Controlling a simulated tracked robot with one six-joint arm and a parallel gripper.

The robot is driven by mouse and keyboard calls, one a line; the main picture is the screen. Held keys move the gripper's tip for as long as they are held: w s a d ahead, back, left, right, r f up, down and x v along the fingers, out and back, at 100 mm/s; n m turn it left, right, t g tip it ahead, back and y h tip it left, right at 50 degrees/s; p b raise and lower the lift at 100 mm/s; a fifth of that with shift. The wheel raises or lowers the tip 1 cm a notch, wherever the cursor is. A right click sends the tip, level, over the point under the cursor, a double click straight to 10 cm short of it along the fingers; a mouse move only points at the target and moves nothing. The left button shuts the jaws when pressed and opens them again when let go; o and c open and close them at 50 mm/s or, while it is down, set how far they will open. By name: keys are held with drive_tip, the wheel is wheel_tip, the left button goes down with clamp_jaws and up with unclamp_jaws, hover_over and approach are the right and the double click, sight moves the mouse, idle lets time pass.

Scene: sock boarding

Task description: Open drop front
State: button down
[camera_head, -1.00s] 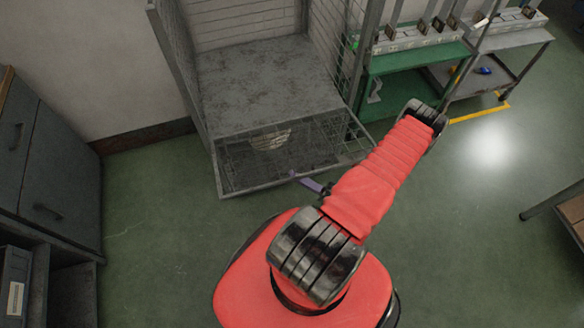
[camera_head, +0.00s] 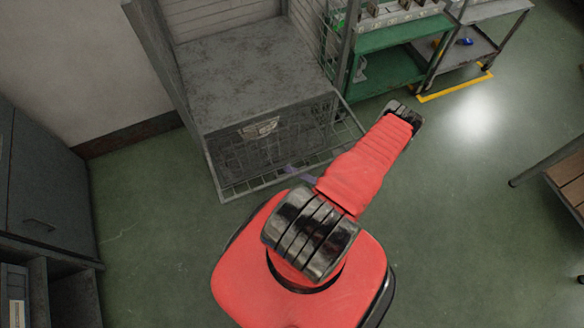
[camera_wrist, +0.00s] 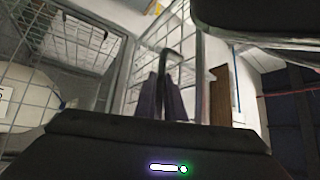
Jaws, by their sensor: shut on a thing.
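The drop front (camera_head: 240,188) is a wire mesh panel with a grey frame, at the lower front of the grey cage in the head view. It leans outward, away from the grey block inside, with its free edge low near the floor. My gripper (camera_head: 298,174) shows as small purple fingers at this panel, partly hidden by my red arm. In the wrist view my gripper (camera_wrist: 163,98) is shut on a thin bent grey bar (camera_wrist: 172,55) between its dark purple fingers. Which part of the panel the bar belongs to is unclear.
A grey block (camera_head: 258,80) with a pale label fills the cage's bottom. A green cart (camera_head: 385,78) and a grey cart (camera_head: 470,72) stand at right. Grey cabinets (camera_head: 45,185) stand at left. Green floor (camera_head: 150,240) is clear around my base.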

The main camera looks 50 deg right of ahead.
drive_tip(key=c, duration=1.9)
unclamp_jaws()
drive_tip(key=shift+o, duration=0.2)
drive_tip(key=v, duration=1.3)
drive_tip(key=shift+s+f, duration=0.15)
drive_tip(key=shift+s, duration=0.2)
drive_tip(key=shift+d, duration=0.1)
